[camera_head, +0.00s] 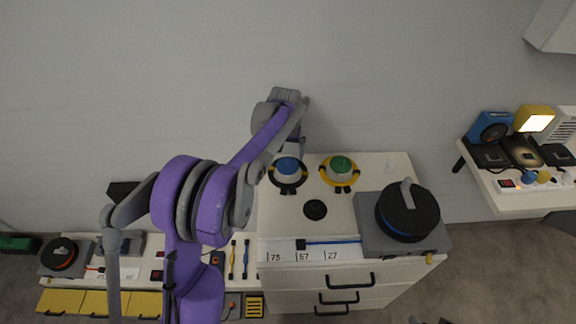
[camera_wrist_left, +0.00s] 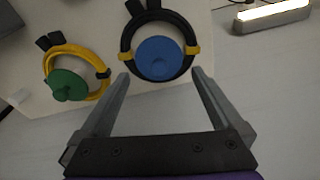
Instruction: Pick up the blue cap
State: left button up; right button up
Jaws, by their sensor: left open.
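The blue cap (camera_head: 287,166) sits on a round grey-white base inside a black ring with yellow clips, on the white cabinet top. In the left wrist view the blue cap (camera_wrist_left: 158,58) lies ahead of the fingertips, roughly centred between them. My left gripper (camera_head: 292,146) reaches over the cabinet's back edge, just behind the cap. In the left wrist view, the left gripper (camera_wrist_left: 160,76) is open, with nothing between its fingers. Its fingertips look close to the ring, but contact cannot be told. My right gripper is not in view.
A green cap (camera_head: 341,164) in a yellow ring stands just right of the blue one. A black disc (camera_head: 315,210) lies in front. A grey block with a black dial (camera_head: 408,212) stands at the right. A wall rises behind the cabinet (camera_head: 275,224).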

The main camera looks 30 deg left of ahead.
aim_at(288, 160)
pick_arm(q)
jog(key=f, duration=0.4)
jog(key=shift+w+f, duration=0.2)
jog(key=shift+w, duration=0.1)
jog(key=c, duration=1.3)
notch_tip(288, 160, up, 10)
jog(key=shift+r, duration=0.1)
